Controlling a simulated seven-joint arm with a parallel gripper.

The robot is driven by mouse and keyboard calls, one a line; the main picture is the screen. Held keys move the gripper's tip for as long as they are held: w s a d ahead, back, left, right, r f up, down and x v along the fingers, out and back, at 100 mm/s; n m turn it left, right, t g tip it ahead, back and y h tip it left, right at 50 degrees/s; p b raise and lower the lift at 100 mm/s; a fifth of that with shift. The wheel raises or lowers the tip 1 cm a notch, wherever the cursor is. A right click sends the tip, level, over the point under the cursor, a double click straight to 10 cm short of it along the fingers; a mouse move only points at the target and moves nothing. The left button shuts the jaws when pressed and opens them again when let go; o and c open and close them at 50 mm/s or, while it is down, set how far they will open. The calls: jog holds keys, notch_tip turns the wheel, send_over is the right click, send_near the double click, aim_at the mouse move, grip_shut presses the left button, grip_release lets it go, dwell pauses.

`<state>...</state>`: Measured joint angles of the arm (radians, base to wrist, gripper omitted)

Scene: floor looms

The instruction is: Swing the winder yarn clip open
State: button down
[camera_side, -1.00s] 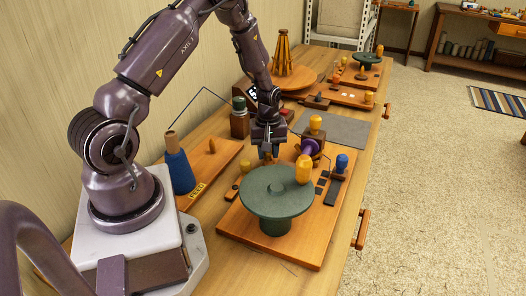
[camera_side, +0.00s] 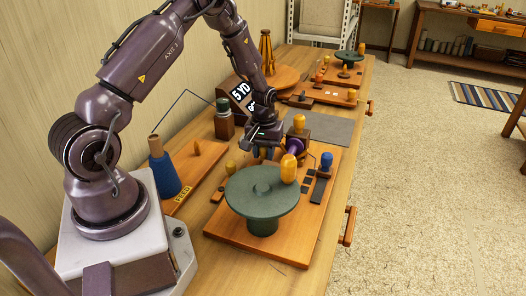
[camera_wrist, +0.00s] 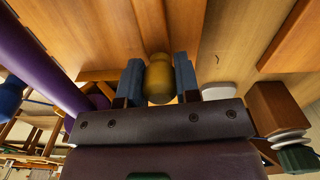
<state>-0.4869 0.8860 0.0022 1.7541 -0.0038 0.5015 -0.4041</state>
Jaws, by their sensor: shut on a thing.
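In the wrist view, a mustard-yellow knob (camera_wrist: 160,82) sits between the two blue-grey fingers of my gripper (camera_wrist: 158,72), which is shut on it. A narrow wooden bar (camera_wrist: 151,22) runs away from the knob; it looks like the yarn clip's arm. In the side view, my gripper (camera_side: 258,152) is low over the back of the winder board (camera_side: 285,247), behind the green disc (camera_side: 262,192) and left of the purple spool (camera_side: 294,146). The held knob and clip cannot be made out in that view.
A blue yarn cone (camera_side: 166,178) and a green-topped post (camera_side: 224,122) stand at left.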

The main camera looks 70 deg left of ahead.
jog(key=c, duration=1.1)
grip_release()
notch_tip(320, 180, up, 13)
